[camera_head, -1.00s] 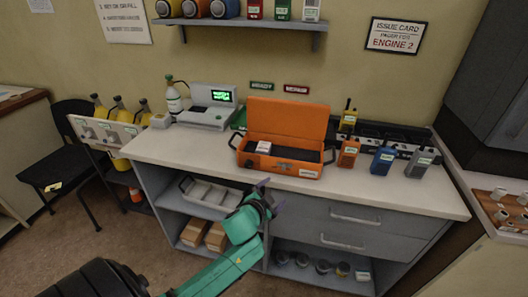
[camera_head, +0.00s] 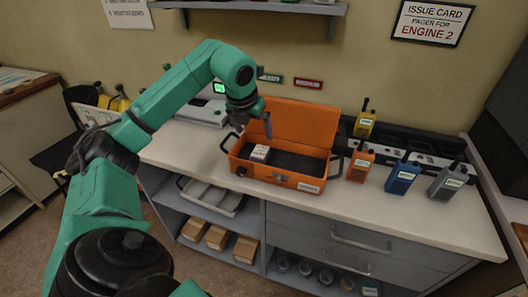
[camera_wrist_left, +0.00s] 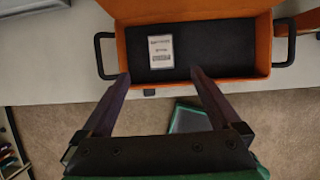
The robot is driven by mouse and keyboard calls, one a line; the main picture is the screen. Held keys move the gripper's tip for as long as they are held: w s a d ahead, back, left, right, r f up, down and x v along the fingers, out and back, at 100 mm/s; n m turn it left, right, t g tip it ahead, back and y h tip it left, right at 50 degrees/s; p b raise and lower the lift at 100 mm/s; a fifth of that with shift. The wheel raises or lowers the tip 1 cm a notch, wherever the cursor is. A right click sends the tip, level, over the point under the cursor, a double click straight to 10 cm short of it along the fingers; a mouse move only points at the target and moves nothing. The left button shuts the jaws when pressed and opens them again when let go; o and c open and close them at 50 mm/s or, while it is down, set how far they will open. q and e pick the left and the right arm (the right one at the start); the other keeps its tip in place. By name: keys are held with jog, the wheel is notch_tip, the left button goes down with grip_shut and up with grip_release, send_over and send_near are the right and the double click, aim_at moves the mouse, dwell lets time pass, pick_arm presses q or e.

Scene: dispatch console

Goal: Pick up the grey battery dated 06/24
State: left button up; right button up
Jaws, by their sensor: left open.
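A small block with a white label (camera_head: 260,153), seemingly a battery, lies at the left end of the dark-lined orange case (camera_head: 325,182). It shows upright in the left wrist view (camera_wrist_left: 160,51), its print too small to read as a date. No other battery shows in the case. My left gripper (camera_head: 262,126) hangs over the case's left part, above the block. In the left wrist view my left gripper (camera_wrist_left: 160,76) is open, its two dark fingers apart and empty. The block appears beyond and between the fingertips, not touched. My right gripper is not in view.
The case's open lid (camera_head: 300,121) stands behind the gripper. Orange, blue (camera_head: 402,178) and grey (camera_head: 447,182) radios stand right of the case, and a yellow one (camera_head: 364,123) behind. A wall shelf (camera_head: 270,6) is above. The counter's right front is clear.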

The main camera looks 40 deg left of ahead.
pick_arm(q)
jog(key=p, duration=0.1)
send_over(260, 151)
jog(key=s, duration=0.3)
jog(key=f, duration=0.5)
jog(key=shift+w+d+f, duration=0.15)
jog(key=shift+d+f, duration=0.05)
jog(key=shift+d, duration=0.2)
jog(key=p+x, duration=0.3)
jog(key=x, duration=0.2)
jog(key=shift+d+f, duration=0.1)
jog(key=shift+d, duration=0.05)
jog(key=shift+w+f, duration=0.15)
jog(key=shift+f, duration=0.2)
grip_shut()
